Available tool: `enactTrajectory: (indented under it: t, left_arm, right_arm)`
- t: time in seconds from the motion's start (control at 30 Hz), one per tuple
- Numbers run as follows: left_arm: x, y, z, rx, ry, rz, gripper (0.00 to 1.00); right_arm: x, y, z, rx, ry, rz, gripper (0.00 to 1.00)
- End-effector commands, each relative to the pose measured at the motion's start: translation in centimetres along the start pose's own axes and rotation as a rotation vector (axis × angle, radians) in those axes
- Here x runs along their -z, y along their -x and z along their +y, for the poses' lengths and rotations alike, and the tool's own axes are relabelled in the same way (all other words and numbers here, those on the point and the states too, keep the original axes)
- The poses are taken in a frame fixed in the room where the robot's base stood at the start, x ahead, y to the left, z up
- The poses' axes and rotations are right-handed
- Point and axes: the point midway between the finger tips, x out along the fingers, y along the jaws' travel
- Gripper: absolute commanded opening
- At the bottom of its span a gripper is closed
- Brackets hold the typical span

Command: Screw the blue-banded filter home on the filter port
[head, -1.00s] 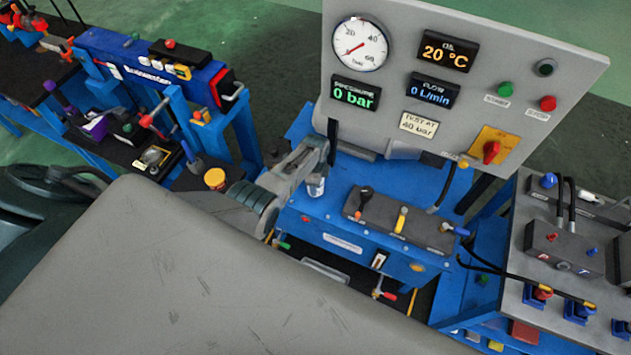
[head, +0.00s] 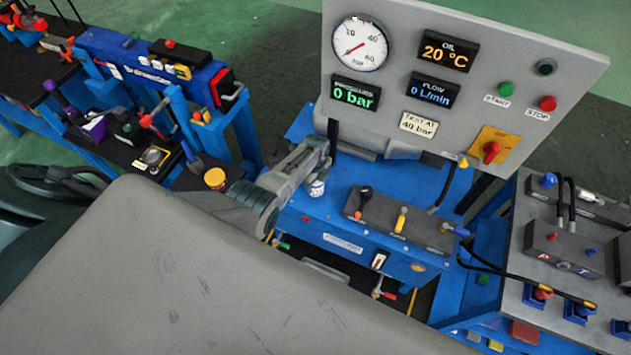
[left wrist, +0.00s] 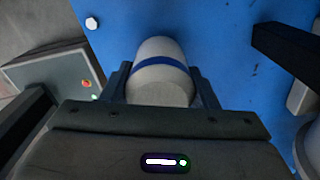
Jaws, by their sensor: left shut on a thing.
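The blue-banded filter is a white cylinder with a blue band. In the left wrist view the filter (left wrist: 160,72) sits between my left gripper's fingers, over the blue bench top. In the head view the filter (head: 317,188) shows below my left gripper (head: 318,168), just above or on the blue bench top (head: 300,207). My left gripper is shut on it. The filter port is hidden under the filter, or out of sight; I cannot tell whether the filter touches it. My right gripper is not in view.
A grey panel (head: 465,45) with a gauge and displays rises behind. A dark valve block (head: 385,222) stands right of the filter. A grey connector box (head: 560,250) with hoses is at far right. Another tool bench (head: 150,70) stands at left.

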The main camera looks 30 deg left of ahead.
Motion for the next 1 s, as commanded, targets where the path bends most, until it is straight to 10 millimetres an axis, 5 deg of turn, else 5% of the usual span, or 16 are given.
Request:
enactTrajectory:
  t: [0.3,0.73,1.0]
  left_arm:
    - [0.00,-0.01,-0.02,0.000,-0.341,0.000,0.22]
    - [0.00,-0.02,-0.01,0.000,-0.416,0.000,0.22]
    - [0.00,-0.04,-0.01,0.001,-0.739,0.000,0.22]
  right_arm:
    - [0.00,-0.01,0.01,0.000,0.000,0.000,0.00]
    - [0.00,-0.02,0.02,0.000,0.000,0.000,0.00]
    - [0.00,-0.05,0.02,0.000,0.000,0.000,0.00]
